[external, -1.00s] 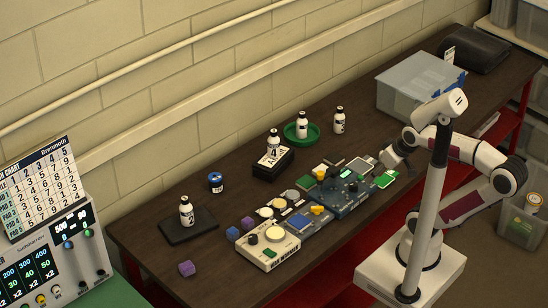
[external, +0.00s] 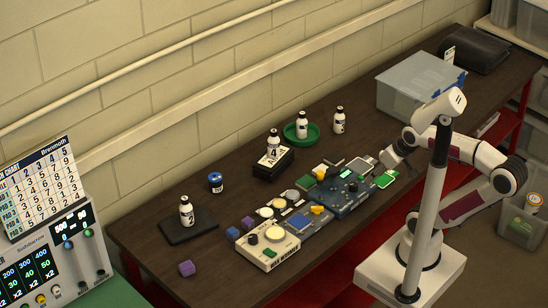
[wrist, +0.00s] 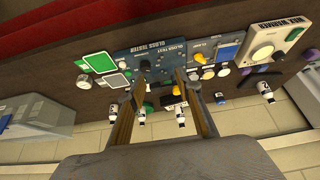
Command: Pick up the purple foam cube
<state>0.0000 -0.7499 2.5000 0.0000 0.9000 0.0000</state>
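A purple cube (external: 186,268) sits alone on the dark bench near its front left edge in the external view. A second purple cube (external: 248,223) and a blue cube (external: 233,234) sit close together left of the row of devices. Small purple and blue shapes also show at the right in the wrist view, too small to tell apart well. My gripper (wrist: 159,73) is open in the wrist view, with nothing between its fingers, above the devices. In the external view my gripper is at the right end of the device row, far from the cubes.
A white device with a round dial (external: 268,247) stands near the cubes. Bottles stand on a dark mat (external: 205,233), a black box (external: 285,165) and a green dish (external: 313,137). A clear bin (external: 415,92) is at the right. The bench around the front left cube is clear.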

